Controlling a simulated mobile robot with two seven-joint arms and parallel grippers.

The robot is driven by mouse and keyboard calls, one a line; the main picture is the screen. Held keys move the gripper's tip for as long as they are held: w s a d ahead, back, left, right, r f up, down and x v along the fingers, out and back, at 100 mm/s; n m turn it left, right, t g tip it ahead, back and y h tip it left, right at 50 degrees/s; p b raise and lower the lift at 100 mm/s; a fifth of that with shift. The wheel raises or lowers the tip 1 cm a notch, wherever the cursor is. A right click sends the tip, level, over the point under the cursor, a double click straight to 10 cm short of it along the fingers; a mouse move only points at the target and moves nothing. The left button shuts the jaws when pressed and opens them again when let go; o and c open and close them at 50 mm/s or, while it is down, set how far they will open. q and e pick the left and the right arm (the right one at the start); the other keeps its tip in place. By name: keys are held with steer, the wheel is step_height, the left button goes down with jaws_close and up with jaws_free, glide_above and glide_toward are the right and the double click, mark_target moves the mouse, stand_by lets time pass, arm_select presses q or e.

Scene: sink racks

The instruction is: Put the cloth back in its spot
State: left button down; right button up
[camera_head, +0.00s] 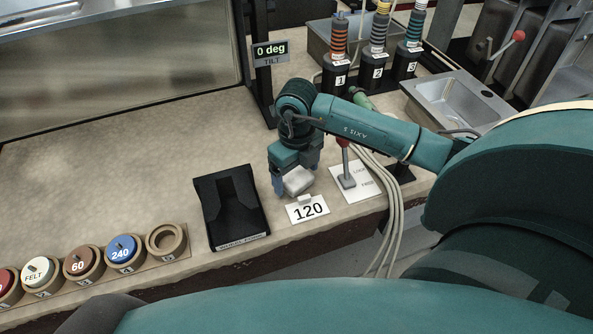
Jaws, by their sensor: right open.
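A small pale grey piece (299,180) lies on the counter just behind the white card marked 120. It may be the cloth, but it is too small to tell. My right gripper (293,185) is directly over it, pointing down with its fingers open around or beside it. I cannot tell whether they touch it. A row of round wooden holders (90,276) at the lower left carries several discs, among them white FELT, brown 60 and blue 240. The rightmost holder (167,242) is empty. My left gripper is out of view.
A black tray (231,207) stands left of my right gripper. A red-knobbed lever (345,165) on a white plate stands close to its right, with cables beyond. The counter's left middle is clear.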

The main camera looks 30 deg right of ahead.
mark_target(297, 176)
steer(key=shift+r, duration=0.1)
step_height(297, 176, up, 12)
stand_by(0.5)
stand_by(0.4)
